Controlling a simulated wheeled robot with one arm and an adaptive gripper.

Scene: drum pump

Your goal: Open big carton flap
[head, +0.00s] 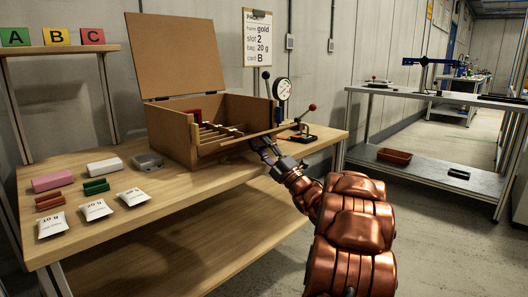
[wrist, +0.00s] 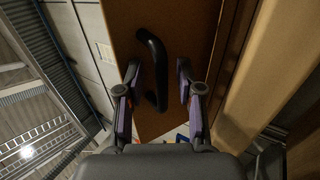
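The carton (head: 180,138) is a brown box on the wooden bench. Its large back panel (head: 180,55) stands raised, leaning back. A narrower front flap (head: 236,141) tilts outward at the box's open front. My gripper (head: 258,144) is at the outer side of this flap, near its right end. In the wrist view, a brown panel (wrist: 190,50) carries a black bar handle (wrist: 155,55). My gripper (wrist: 158,88) is open, with its fingers apart on either side of the handle's lower part.
Dividers (head: 215,132) stand inside the carton. A round gauge (head: 282,89) and a red-knobbed lever (head: 311,108) are close to its right. Small blocks and white bags (head: 95,210) lie on the bench's left. Grey floor separates the bench from a metal table (head: 430,100).

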